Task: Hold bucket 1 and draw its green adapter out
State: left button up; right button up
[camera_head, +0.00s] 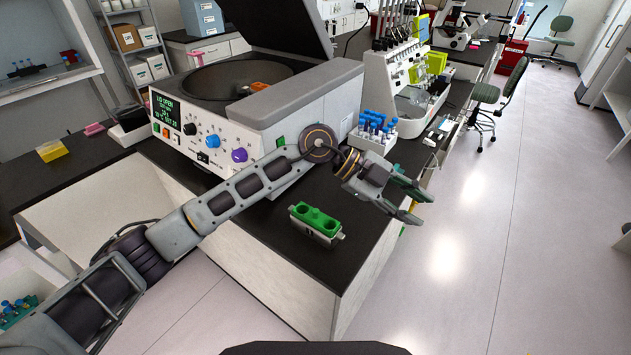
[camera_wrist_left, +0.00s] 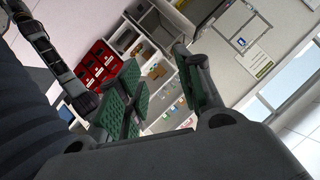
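A small bucket (camera_head: 325,239) with a pale grey body sits on the black bench top near its front corner. A green adapter (camera_head: 318,219) with two round dark holes sits in it, its top showing above the bucket wall. No number can be read on the bucket. My left gripper (camera_head: 422,206) is open and empty, to the right of the bucket and apart from it, out past the bench edge. In the left wrist view my left gripper (camera_wrist_left: 157,62) has its two green-padded fingers apart with nothing between them. My right gripper does not show.
A centrifuge (camera_head: 285,120) with its lid up stands behind the bucket, an orange piece (camera_head: 259,87) inside its bowl. A white rack of blue-capped tubes (camera_head: 372,136) stands behind my left wrist. Black bench top around the bucket is clear; floor lies open to the right.

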pick_arm(q)
jog(key=w+a+f+n+t+y, duration=0.2)
jog(key=w+a+y, duration=0.4)
jog(key=a, duration=0.3)
jog(key=w+a+f+n+t+y, duration=0.2)
jog(key=w+a+y, duration=0.4)
jog(key=a, duration=0.4)
jog(key=shift+f+n, duration=0.35)
jog(key=shift+n, duration=0.25)
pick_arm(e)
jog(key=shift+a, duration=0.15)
